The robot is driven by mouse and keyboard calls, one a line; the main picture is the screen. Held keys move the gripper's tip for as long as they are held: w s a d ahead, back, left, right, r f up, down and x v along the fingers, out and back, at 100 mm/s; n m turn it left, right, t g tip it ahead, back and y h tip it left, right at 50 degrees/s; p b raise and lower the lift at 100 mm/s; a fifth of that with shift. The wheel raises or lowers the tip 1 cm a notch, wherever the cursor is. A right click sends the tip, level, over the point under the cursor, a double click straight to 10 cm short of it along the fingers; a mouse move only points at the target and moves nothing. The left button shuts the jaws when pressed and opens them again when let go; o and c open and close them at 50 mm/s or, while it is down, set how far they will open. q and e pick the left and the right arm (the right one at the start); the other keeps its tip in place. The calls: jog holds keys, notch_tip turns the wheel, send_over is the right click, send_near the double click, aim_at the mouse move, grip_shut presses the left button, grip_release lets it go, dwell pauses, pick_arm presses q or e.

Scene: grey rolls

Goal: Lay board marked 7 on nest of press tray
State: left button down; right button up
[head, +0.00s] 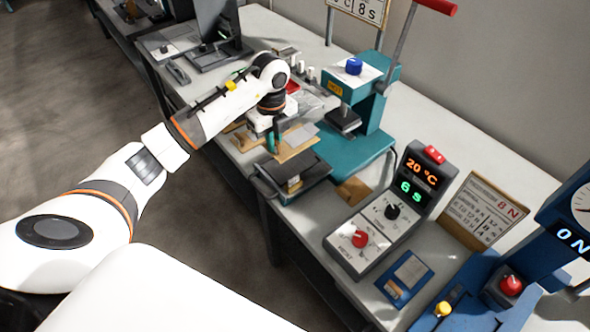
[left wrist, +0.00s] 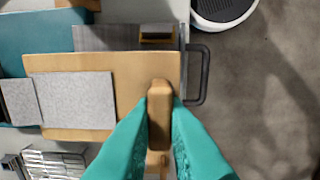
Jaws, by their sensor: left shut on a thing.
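My left gripper (head: 272,146) is shut on the wooden grip of a tan board (head: 290,153), which carries grey sheets. In the left wrist view the teal fingers (left wrist: 160,125) pinch this grip at the right end of the board (left wrist: 140,70). No number is readable on the board. The board is over the dark press tray (head: 308,180), which sticks out at the front of the teal press (head: 372,150). In the left wrist view the tray (left wrist: 105,38) shows partly behind the board, with its handle (left wrist: 203,75) at the right. The board hides much of the nest. My right gripper is not seen.
A control box (head: 385,215) reads 20 °C and 6 S. A small brown board (head: 352,190) lies beside the press. A blue tray (head: 391,291) and a blue gauge stand (head: 510,265) are at the right. A grey device (head: 215,45) stands at the back left.

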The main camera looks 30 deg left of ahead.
pick_arm(q)
send_over(276, 171)
notch_tip(276, 171, down, 4)
jog(key=shift+f+p, duration=0.1)
jog(key=shift+p, duration=0.2)
notch_tip(276, 171, down, 4)
jog(key=shift+r+p, duration=0.2)
jog(key=shift+p, duration=0.2)
jog(key=shift+f, duration=0.2)
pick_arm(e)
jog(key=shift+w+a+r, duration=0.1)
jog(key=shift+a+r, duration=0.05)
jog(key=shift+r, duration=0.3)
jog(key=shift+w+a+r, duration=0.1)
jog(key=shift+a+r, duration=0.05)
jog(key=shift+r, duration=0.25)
pick_arm(q)
jog(key=shift+f, duration=0.1)
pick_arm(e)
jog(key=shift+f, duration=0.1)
pick_arm(q)
jog(key=c, duration=1.5)
grip_release()
jog(key=shift+o, duration=0.2)
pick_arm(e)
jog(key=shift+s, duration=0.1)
